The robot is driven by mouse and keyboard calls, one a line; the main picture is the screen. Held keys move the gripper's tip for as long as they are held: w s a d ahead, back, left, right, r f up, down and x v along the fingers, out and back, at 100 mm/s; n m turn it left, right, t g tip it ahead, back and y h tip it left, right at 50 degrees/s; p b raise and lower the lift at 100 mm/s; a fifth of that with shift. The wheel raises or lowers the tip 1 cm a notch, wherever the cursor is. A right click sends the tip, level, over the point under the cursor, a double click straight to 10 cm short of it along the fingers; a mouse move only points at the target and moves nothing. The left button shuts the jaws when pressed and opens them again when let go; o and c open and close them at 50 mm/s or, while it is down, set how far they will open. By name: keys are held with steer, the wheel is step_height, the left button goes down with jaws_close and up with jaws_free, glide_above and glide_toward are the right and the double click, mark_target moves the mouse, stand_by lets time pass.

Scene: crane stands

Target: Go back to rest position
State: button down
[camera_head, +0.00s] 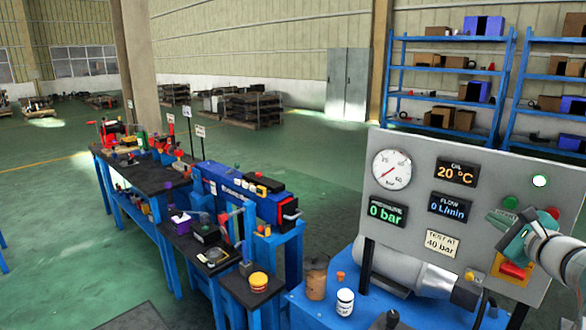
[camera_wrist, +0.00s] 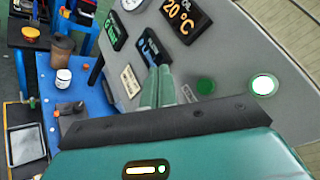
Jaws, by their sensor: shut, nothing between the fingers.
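My gripper (camera_head: 497,219) is at the right of the head view, in front of the grey control panel (camera_head: 408,148). In the wrist view my gripper's fingers (camera_wrist: 158,84) are together with nothing between them. They point along the panel (camera_wrist: 225,45), below its displays. I cannot tell whether they touch it. My arm comes in from the right edge and hides part of the panel. A red button (camera_head: 552,213) shows beside my gripper, partly covered. A red and yellow switch (camera_head: 513,270) sits just below it. A green button (camera_head: 510,202) is just above it.
A blue bench (camera_head: 320,309) under the panel bears a brown cup (camera_head: 316,281), a white jar (camera_head: 345,302) and a grey cylinder (camera_head: 405,268). Blue workbenches stand left. Blue shelves (camera_head: 448,68) stand behind. Green floor (camera_head: 60,250) is clear at left.

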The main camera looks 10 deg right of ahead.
steer(key=s+a+f+n+g+y, duration=0.25)
steer(key=a+n, duration=0.35)
steer(key=a, duration=0.8)
steer(key=s+a+f+n+g+y, duration=0.15)
steer(key=a+n+g+y, duration=0.35)
steer(key=a, duration=0.8)
steer(key=s+a+f+n+g+h, duration=0.2)
steer(key=s+a+f+n+h, duration=0.1)
steer(key=s+a+n, duration=0.2)
steer(key=s+a+f+n+g+h, duration=0.1)
steer(key=s+a+f+n+h, duration=0.3)
steer(key=s+n, duration=0.5)
steer(key=shift+s+a+f+n+g, duration=0.2)
steer(key=shift+s+a+n+g, duration=0.15)
steer(key=shift+a+n, duration=0.2)
